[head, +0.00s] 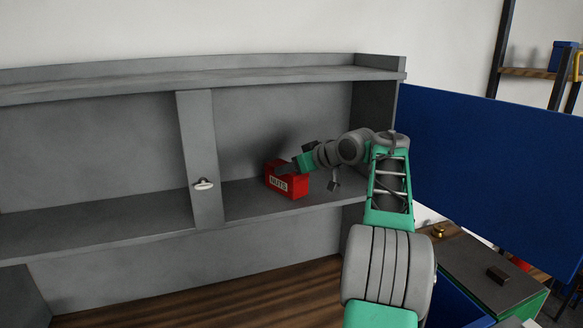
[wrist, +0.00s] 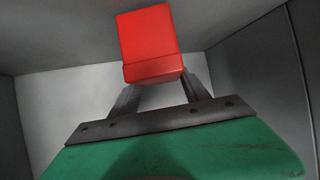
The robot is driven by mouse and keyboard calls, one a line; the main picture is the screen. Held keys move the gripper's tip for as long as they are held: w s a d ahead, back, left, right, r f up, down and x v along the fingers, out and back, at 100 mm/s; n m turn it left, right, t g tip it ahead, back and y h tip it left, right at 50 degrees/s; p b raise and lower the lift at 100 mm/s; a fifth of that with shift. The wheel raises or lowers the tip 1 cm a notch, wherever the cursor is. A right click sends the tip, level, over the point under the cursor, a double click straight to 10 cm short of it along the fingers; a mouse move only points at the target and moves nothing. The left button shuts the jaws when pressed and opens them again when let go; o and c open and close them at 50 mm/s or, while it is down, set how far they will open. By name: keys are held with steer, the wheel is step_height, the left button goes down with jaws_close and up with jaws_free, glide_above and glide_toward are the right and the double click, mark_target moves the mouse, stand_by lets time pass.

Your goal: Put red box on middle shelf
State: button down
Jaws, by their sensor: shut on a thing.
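The red box (head: 287,183), with a pale label reading "NUTS", is at the middle shelf (head: 245,207) of the grey shelf unit, in the section right of the upright divider. My gripper (head: 291,169) reaches in from the right and is shut on the box's upper part. In the wrist view the red box (wrist: 148,42) sits between the two finger ends of my gripper (wrist: 155,82). The box looks about upright. I cannot tell whether its underside touches the shelf.
A grey divider (head: 201,160) with a handle stands left of the box. The top shelf (head: 210,78) runs overhead. The shelf left of the divider (head: 90,228) is empty. A blue panel (head: 490,175) stands right of the unit, and a wooden surface (head: 215,300) lies below.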

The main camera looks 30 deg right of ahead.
steer(key=shift+s+a, duration=0.1)
steer(key=shift+a, duration=0.05)
steer(key=shift+f, duration=0.15)
steer(key=c, duration=0.5)
jaws_free()
steer(key=shift+f, duration=0.1)
steer(key=shift+r, duration=0.2)
steer(key=shift+s+r, duration=0.1)
steer(key=shift+s, duration=0.25)
steer(key=b+v, duration=0.1)
steer(key=v, duration=1)
steer(key=shift+s, duration=0.15)
